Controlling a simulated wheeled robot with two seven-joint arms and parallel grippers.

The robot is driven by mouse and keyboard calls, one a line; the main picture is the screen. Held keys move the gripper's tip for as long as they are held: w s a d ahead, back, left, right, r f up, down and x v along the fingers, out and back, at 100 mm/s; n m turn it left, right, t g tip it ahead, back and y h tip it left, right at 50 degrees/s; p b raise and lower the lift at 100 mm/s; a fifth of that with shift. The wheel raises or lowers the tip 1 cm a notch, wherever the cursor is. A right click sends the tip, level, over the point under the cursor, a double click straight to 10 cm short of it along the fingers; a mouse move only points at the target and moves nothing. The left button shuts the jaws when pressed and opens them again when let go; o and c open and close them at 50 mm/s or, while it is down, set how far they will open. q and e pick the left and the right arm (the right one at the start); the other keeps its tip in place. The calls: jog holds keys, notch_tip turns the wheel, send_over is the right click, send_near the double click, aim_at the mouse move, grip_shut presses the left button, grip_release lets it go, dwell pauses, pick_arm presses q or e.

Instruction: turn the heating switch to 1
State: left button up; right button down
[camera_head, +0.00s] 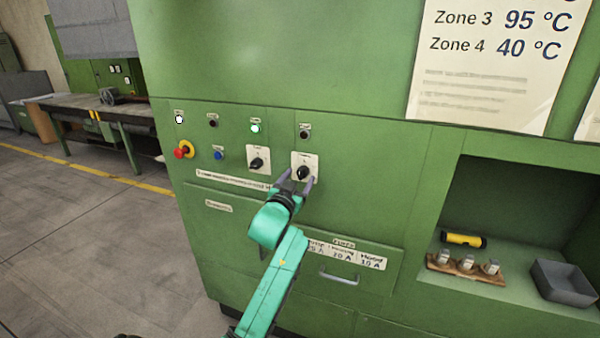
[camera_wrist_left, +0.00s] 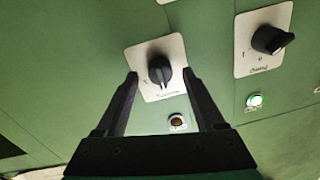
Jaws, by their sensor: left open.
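Two black rotary switches on white plates sit on the green panel. The right switch (camera_head: 303,173) also shows in the left wrist view (camera_wrist_left: 160,70), where its knob stands about upright in the picture. I cannot read its label surely, so I cannot tell whether it is the heating switch. The left switch (camera_head: 257,162) shows at the right of the left wrist view (camera_wrist_left: 271,40). My left gripper (camera_head: 295,181) is open and empty in front of the right switch. Its fingertips frame the knob, one on each side, and do not visibly grip it. My right gripper is out of view.
Above the switches are a lit green lamp (camera_head: 255,128) and a dark lamp (camera_head: 304,132). A red emergency button (camera_head: 181,152) and a blue button (camera_head: 218,155) lie left. Below is a drawer handle (camera_head: 339,279). A niche at right holds a yellow-black cylinder (camera_head: 463,240) and a grey bin (camera_head: 563,284).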

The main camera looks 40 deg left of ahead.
pick_arm(q)
jog(key=shift+w+a, duration=0.2)
jog(key=shift+w, duration=0.35)
grip_shut()
jog(key=shift+m, duration=0.3)
jog(key=m, duration=1.1)
jog(key=shift+f+m+t, duration=0.1)
jog(key=shift+m+t, duration=0.2)
